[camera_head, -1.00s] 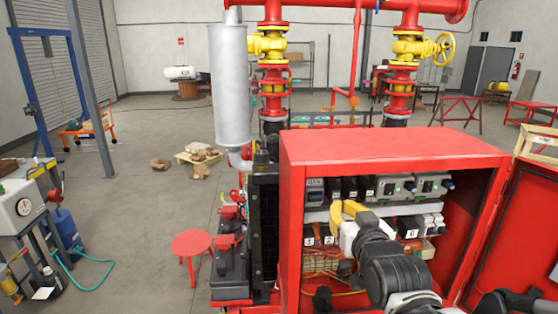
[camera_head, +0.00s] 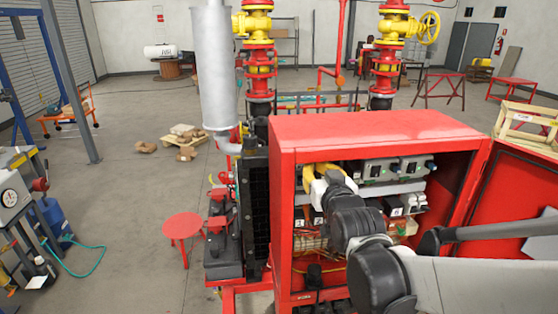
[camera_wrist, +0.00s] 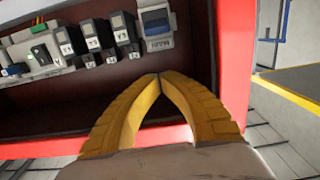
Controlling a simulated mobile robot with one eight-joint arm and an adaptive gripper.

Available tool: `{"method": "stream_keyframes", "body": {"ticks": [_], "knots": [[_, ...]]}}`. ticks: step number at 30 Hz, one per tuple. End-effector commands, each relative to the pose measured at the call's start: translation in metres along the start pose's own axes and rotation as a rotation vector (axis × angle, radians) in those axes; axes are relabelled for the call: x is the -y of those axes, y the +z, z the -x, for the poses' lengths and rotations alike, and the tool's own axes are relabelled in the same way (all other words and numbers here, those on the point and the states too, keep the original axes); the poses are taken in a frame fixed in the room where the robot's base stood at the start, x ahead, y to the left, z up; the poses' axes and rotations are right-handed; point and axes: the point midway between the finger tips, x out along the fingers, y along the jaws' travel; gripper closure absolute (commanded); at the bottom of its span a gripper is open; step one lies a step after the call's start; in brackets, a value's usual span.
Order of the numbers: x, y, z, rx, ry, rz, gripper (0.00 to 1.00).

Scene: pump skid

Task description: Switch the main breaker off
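The red control cabinet (camera_head: 375,128) stands open, with a row of devices along its upper rail. In the wrist view, a larger grey unit (camera_wrist: 155,22) with a bluish window and a small label sits at the right end of the row. In the head view my gripper (camera_head: 318,170) is inside the cabinet's upper left and hides that unit.
Smaller dark breakers (camera_wrist: 95,33) stand beside the large unit. Grey modules with green lights (camera_head: 393,168) fill the rail's right part. The cabinet's open door (camera_head: 510,215) is at the right. Wiring and lower modules sit below the rail. A silver cylinder (camera_head: 212,70) stands behind left.

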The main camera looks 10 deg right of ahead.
Motion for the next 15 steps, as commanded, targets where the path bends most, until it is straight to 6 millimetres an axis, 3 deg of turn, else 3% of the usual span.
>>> {"method": "stream_keyframes", "body": {"ticks": [8,15], "knots": [[0.000,-0.001,-0.059,0.000,0.000,0.000,1.00],[0.000,0.031,-0.046,0.000,0.000,0.000,1.00]]}}
